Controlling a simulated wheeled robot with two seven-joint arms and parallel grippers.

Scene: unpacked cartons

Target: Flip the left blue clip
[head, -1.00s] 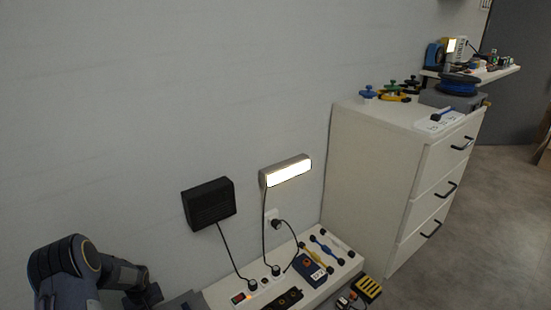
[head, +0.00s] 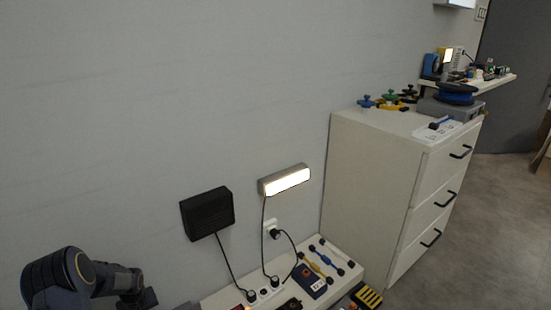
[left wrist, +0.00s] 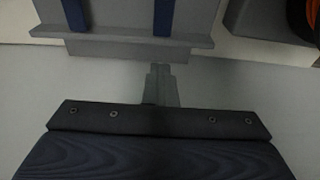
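Two upright dark blue strips, which look like clips, show at the top of the left wrist view: a left one (left wrist: 75,14) and a right one (left wrist: 163,16). They lie against a grey body with a ledge (left wrist: 125,39) along its bottom; their upper ends are cut off. My left gripper (left wrist: 160,68) points at this ledge from below, its narrow grey fingers together with no gap visible and nothing seen between them. It appears just short of the ledge; contact cannot be told. In the head view my left arm is at the lower left. My right gripper is not in view.
A low white bench (head: 335,283) holds tools and cables below a lit lamp (head: 285,180) and a black wall box (head: 207,213). A white drawer cabinet (head: 372,170) stands to the right with clamps on top. Grey floor is open at far right.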

